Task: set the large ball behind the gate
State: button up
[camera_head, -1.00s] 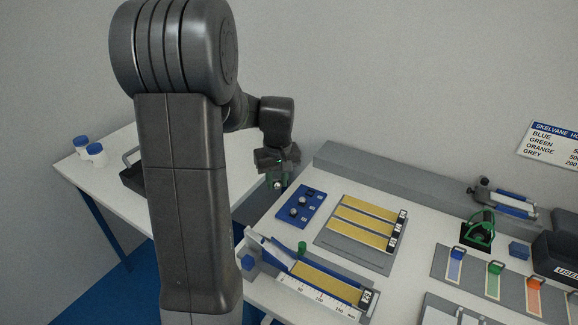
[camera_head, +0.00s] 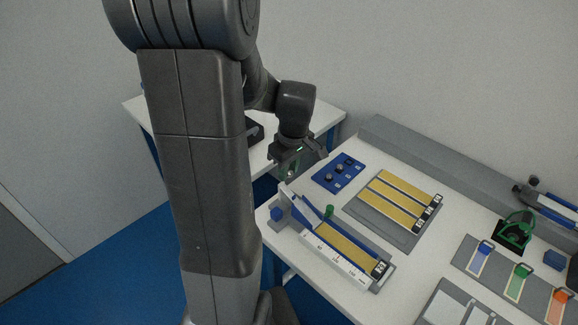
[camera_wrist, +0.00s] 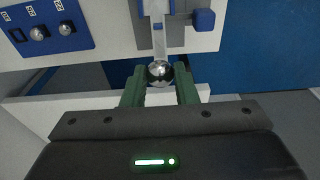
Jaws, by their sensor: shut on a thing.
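My gripper (camera_head: 291,173) is shut on a shiny steel ball (camera_wrist: 159,70), held between two green fingers in the wrist view. In the head view the gripper hangs above the table's left edge, near the high end of a ramp device (camera_head: 303,207). The ramp shows ahead of the ball in the wrist view (camera_wrist: 158,40), with a blue block (camera_wrist: 203,20) beside it. A small green piece (camera_head: 329,211) stands by the ramp's lower part; I cannot tell which part is the gate. The ball looks apart from the ramp.
A blue ball holder (camera_head: 339,173) with two balls lies behind the ramp. A grey tray with yellow strips (camera_head: 400,205) is to its right. A white ruler (camera_head: 335,262) lies along the ramp's track. Another white table (camera_head: 330,107) stands behind. Blue floor is open at left.

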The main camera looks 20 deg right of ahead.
aim_at(289, 193)
jog(key=shift+f+b, duration=2.15)
jog(key=shift+f, duration=0.85)
jog(key=o, duration=1.1)
jog(key=shift+r, duration=0.1)
notch_tip(289, 193, up, 14)
jog(key=s, duration=0.1)
jog(key=shift+s+d+f+p, duration=0.2)
jog(key=shift+s+d+p, duration=0.1)
jog(key=shift+p, duration=0.05)
jog(key=shift+f, duration=0.1)
